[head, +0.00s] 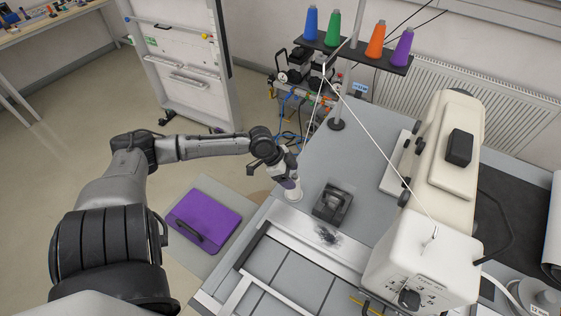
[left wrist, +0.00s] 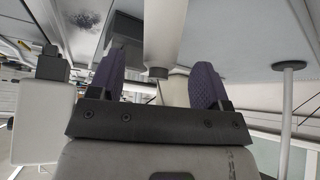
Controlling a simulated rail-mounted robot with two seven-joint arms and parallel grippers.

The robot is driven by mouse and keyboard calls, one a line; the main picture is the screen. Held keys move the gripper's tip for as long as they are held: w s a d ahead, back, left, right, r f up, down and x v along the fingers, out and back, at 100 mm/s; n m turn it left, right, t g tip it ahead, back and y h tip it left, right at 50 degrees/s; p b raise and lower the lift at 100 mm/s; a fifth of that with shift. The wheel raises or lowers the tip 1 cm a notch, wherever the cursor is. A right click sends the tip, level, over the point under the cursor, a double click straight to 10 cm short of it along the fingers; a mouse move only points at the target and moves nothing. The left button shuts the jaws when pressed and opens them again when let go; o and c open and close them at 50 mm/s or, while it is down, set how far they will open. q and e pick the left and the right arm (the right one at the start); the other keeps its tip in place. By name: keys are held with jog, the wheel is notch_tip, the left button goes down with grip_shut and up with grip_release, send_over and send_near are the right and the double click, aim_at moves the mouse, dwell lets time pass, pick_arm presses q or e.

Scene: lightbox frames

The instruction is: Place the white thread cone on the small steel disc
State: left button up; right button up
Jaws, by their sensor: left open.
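The white thread cone (head: 296,194) stands upright on the grey table near its left edge. My left gripper (head: 288,179) is at the cone's upper part and hides some of it. In the left wrist view the white cone (left wrist: 165,35) shows with its grey tip between the two purple-padded fingers of the left gripper (left wrist: 156,80). The fingers are open, with a gap on each side of the tip. I cannot make out the small steel disc with certainty. My right gripper is not in view.
A dark tray-like box (head: 332,204) and a dark tangle of thread (head: 327,236) lie right of the cone. The cream sewing machine (head: 420,250) stands further right. A rack (head: 350,52) with coloured cones rises behind on a post. A purple case (head: 205,222) lies below left.

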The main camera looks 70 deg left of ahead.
pick_arm(q)
jog(key=p+v, duration=0.1)
jog(key=v, duration=0.6)
jog(key=shift+r+p, duration=0.2)
jog(key=shift+p, duration=0.1)
dwell(0.7)
